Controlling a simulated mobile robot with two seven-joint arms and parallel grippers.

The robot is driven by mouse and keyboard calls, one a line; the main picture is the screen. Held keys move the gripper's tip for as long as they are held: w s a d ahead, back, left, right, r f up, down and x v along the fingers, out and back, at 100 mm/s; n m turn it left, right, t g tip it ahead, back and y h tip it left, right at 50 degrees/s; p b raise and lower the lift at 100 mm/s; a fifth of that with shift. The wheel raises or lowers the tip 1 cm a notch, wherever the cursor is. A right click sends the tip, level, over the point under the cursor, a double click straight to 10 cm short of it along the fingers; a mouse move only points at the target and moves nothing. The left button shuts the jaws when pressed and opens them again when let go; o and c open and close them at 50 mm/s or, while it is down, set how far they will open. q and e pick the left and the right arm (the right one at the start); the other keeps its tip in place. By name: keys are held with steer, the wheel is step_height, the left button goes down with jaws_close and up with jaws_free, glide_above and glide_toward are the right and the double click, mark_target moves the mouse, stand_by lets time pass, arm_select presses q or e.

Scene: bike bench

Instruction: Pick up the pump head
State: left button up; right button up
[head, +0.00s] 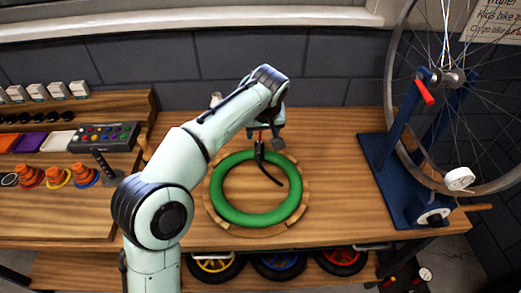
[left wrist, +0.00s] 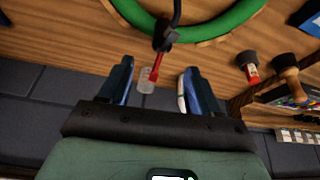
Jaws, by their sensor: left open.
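The pump head (head: 260,150) is a small black piece with a red lever and a black hose trailing from it. It shows over the inner far side of the green ring (head: 226,207). In the left wrist view the pump head (left wrist: 163,38) is just past my fingertips, its red lever pointing into the gap between them. My left gripper (head: 264,130) is open, with its two blue-grey fingers (left wrist: 158,76) apart on either side of the lever. I cannot tell whether they touch it. My right gripper is not in view.
The green ring lies within a wooden ring (head: 214,216) on the bench (head: 330,150). A wheel in a blue stand (head: 395,170) is at right. A shelf (head: 60,215) with orange cones is at left. Bench right of the ring is free.

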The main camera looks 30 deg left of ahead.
mark_target(260, 142)
arm_select(q)
steer(key=x, duration=0.3)
steer(key=shift+w+f, duration=0.25)
steer(key=x, duration=0.4)
steer(key=shift+s+a+f+b, duration=0.1)
steer(key=shift+s+a+b, duration=0.05)
steer(key=shift+s+b, duration=0.2)
steer(key=shift+w+a+f, duration=0.15)
steer(key=shift+w+f, duration=0.15)
steer(key=shift+f, duration=0.25)
jaws_close()
